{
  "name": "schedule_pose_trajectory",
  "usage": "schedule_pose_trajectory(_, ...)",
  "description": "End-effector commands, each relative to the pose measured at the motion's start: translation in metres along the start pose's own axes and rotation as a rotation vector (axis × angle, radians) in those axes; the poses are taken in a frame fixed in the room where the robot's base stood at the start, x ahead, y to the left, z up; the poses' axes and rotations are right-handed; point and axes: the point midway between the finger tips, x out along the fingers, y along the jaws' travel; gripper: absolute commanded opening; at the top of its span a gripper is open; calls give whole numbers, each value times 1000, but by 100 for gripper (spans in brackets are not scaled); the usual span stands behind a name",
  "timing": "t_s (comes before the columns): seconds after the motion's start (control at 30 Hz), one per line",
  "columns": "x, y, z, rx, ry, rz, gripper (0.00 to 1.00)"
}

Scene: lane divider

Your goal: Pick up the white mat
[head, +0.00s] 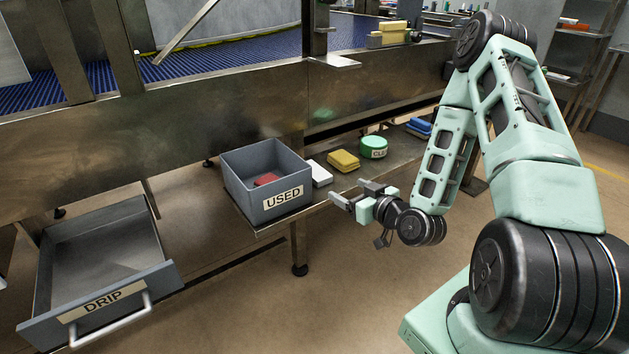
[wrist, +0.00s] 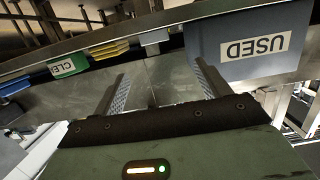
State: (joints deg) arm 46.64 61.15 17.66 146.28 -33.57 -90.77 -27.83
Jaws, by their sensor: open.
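The white mat (head: 320,173) lies on the low metal shelf, between the grey USED bin and the yellow mats. In the wrist view the white mat (wrist: 154,37) shows small, beyond the gap between my fingers. My gripper (head: 352,192) is open and empty, in front of the shelf edge and apart from the mat. Its two fingers also show in the wrist view (wrist: 160,72), spread wide.
The USED bin (head: 249,184) holds a red item (head: 266,179). Yellow mats (head: 343,161), a green labelled tub (head: 373,147) and blue mats (head: 418,126) sit along the shelf (head: 392,167). An open DRIP drawer (head: 100,303) juts out at lower left.

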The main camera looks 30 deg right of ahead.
Motion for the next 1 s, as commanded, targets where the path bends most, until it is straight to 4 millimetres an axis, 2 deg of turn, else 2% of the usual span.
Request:
schedule_pose_trajectory(0.03, 7, 0, 6, -4, 5, 0, 75)
schedule_pose_trajectory(0.37, 39, -1, 5, -2, 2, -1, 75)
schedule_pose_trajectory(0.63, 91, 0, 1, 1, 1, -1, 75)
schedule_pose_trajectory(1.0, 124, 4, 4, 1, -1, 1, 75)
